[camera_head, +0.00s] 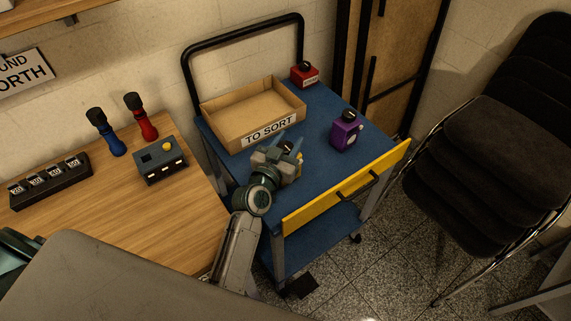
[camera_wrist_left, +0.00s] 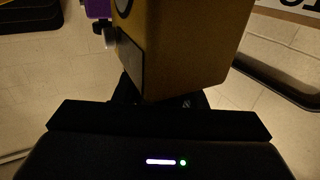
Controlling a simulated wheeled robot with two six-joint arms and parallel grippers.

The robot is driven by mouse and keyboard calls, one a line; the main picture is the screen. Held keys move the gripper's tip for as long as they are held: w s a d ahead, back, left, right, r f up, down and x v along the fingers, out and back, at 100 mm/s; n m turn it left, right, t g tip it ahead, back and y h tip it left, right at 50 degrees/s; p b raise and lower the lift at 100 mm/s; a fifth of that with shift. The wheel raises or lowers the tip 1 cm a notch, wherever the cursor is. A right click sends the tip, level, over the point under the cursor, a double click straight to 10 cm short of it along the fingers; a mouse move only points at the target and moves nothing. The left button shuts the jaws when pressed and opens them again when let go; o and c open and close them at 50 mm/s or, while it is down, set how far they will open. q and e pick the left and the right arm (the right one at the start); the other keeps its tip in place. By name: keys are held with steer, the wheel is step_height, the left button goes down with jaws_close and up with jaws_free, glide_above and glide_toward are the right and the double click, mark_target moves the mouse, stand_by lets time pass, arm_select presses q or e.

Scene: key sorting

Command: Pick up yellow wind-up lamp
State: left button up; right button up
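The yellow wind-up lamp (camera_wrist_left: 195,40) fills the upper middle of the left wrist view as a yellow box with a dark panel on one side. In the head view it (camera_head: 292,171) is mostly hidden behind my left gripper (camera_head: 288,146) on the blue cart top. The gripper's fingertips are at the lamp, with the lamp's dark top showing between them. Whether the fingers are pressed on the lamp cannot be seen. My right gripper is not in view.
A cardboard box (camera_head: 225,133) labelled "TO SORT" stands on the blue cart (camera_head: 325,105). A purple lamp (camera_head: 344,134) and a red lamp (camera_head: 305,74) stand on it too. A yellow drawer front (camera_head: 346,186) edges the cart. Stacked chairs (camera_head: 495,150) stand right.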

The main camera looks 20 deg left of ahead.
arm_select(q)
jaws_close()
